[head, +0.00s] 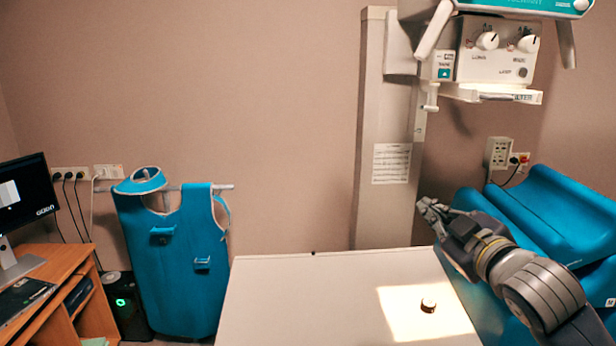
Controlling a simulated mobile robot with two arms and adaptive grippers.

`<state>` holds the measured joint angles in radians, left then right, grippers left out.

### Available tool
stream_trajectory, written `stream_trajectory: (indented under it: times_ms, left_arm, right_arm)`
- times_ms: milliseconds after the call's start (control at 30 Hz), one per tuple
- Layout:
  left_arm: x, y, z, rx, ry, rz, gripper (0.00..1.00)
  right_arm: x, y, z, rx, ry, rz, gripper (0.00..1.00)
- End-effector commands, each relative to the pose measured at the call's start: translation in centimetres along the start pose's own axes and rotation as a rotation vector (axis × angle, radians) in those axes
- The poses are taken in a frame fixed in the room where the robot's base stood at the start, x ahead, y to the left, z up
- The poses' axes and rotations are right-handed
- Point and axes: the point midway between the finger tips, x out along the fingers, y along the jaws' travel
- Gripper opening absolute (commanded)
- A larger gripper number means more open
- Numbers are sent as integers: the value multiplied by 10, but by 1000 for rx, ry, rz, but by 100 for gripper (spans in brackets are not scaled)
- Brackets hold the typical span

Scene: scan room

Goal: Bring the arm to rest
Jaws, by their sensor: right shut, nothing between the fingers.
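My right arm comes in from the lower right of the head view. Its gripper (430,208) is shut and empty, pointing toward the wall and up to the left. It appears beyond the right back corner of the white table (300,300), in front of the blue padded furniture. My left gripper and left arm are not in view.
A grey column (386,130) carries a machine (490,60). Blue cushions (560,215) stand at right, a blue apron (175,260) and desk (60,285) at left.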

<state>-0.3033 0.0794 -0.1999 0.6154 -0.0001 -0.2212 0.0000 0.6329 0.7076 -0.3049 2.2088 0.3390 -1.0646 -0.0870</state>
Motion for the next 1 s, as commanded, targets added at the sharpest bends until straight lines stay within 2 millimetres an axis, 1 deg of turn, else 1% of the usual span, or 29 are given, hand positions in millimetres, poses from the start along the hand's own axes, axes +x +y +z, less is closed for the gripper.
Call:
stream_trajectory:
  times_ms: [33,67,100,167,200,267,300,367,400,467,500,567,600,667,700,767,800,1000]
  left_arm:
    - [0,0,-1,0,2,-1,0]
    - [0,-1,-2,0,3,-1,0]
    - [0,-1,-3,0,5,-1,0]
    - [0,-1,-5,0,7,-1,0]
    - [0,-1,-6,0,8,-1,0]
    - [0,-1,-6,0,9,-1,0]
    - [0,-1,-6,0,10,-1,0]
    - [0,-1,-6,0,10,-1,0]
    - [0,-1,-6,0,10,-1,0]
    - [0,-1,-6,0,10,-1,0]
    - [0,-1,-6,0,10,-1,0]
    - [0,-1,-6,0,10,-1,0]
    - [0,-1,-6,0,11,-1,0]
    - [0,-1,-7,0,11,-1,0]
    - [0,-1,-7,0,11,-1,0]
    - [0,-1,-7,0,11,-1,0]
    - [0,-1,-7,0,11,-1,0]
    - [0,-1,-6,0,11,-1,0]
  right_arm:
    - [-2,-28,24,35,-49,-40,0]
    - [-3,-42,36,54,-78,-58,0]
    - [-7,-61,53,79,-117,-82,0]
    - [-15,-88,79,117,-178,-117,0]
    - [-21,-106,95,143,-221,-139,0]
    - [-34,-132,119,182,-286,-169,0]
    - [-43,-149,135,208,-331,-190,0]
    - [-59,-174,157,247,-400,-218,0]
    - [-72,-190,172,273,-448,-235,0]
    - [-92,-213,193,311,-520,-260,0]
    - [-107,-228,206,336,-571,-275,0]
    - [-131,-249,225,375,-648,-296,0]
    - [-148,-262,236,399,-700,-309,0]
    - [-172,-279,251,432,-774,-326,0]
    - [-188,-289,259,451,-821,-335,0]
    - [-211,-302,270,476,-884,-346,0]
    - [-225,-309,276,491,-924,-352,0]
    - [-289,-338,296,555,-1099,-375,0]
